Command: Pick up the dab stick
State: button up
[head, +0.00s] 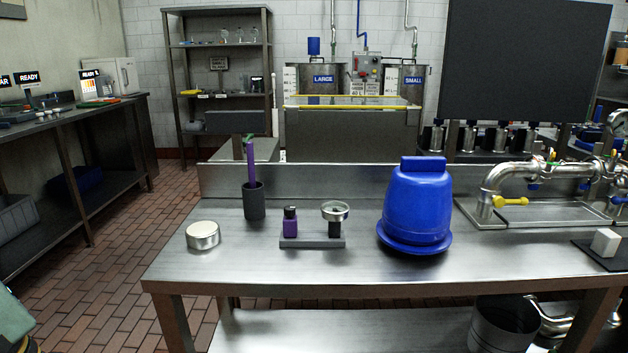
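A thin purple stick (250,157), which looks like the dab stick, stands nearly upright in a dark cylindrical cup (254,202) on the left part of the steel table (320,268). Its upper part rises well above the cup's rim. Its lower end is hidden inside the cup. My gripper is not in the head view.
A round silver tin (203,235) sits left of the cup. To its right are a purple bottle (290,222) and a small dish on a stand (335,213), then a large blue container (416,205). Pipes with a yellow handle (511,201) stand farther right. The table's front is clear.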

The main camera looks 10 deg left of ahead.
aim_at(249, 144)
jog(key=u, duration=0.5)
jog(key=i+l+u, duration=0.2)
jog(key=l+u, duration=0.25)
jog(key=l, duration=0.55)
jog(key=l+u, duration=0.45)
jog(key=l, duration=0.6)
